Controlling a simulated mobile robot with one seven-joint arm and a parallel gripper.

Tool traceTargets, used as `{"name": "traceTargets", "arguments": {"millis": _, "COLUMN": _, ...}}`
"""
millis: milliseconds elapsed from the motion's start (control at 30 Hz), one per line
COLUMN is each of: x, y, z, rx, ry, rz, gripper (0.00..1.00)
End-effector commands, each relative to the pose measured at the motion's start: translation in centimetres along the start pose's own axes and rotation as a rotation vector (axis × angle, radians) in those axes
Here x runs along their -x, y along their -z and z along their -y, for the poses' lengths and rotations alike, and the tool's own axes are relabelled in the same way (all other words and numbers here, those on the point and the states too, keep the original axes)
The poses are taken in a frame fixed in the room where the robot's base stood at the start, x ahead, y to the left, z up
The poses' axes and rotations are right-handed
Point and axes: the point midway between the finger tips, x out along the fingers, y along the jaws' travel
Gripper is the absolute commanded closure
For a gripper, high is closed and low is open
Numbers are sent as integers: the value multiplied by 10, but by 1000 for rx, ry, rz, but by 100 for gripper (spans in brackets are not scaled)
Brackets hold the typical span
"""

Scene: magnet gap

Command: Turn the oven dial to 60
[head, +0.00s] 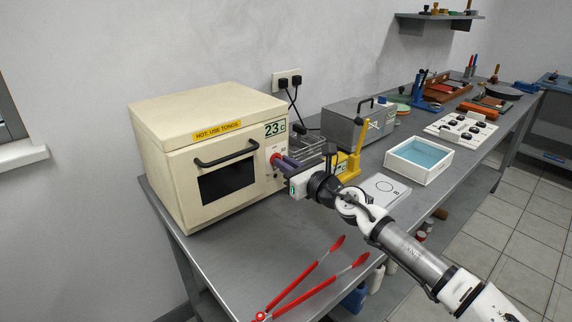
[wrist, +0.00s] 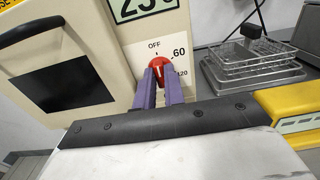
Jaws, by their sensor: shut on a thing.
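The cream oven (head: 235,112) stands at the left end of the grey bench. Its red dial (wrist: 160,65) is on the panel right of the door, with OFF above it, 60 at its upper right and 120 at its right. A small white mark on the dial's face looks roughly upright, towards OFF; its exact direction is hard to tell. The display (head: 275,128) reads 23 C. My gripper (wrist: 161,76) has its purple fingers shut on the dial, one on each side. In the head view the fingers partly hide the dial.
Red-tipped tongs (head: 310,283) lie on the bench in front of the oven. A wire basket (wrist: 255,60), a grey box (head: 358,122) and a white tray with a blue inside (head: 440,174) stand to the right. The oven handle (head: 225,154) sticks out left of the dial.

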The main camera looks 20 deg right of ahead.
Motion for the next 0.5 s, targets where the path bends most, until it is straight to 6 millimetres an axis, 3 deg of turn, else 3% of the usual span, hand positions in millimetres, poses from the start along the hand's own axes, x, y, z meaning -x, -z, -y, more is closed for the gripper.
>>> {"name": "traceTargets", "arguments": {"millis": 267, "x": 0, "y": 0, "z": 0, "rx": -93, "ry": 0, "rz": 0, "gripper": 100}}
{"name": "traceTargets", "arguments": {"millis": 500, "x": 0, "y": 0, "z": 1, "rx": -283, "ry": 0, "rz": 0, "gripper": 100}}
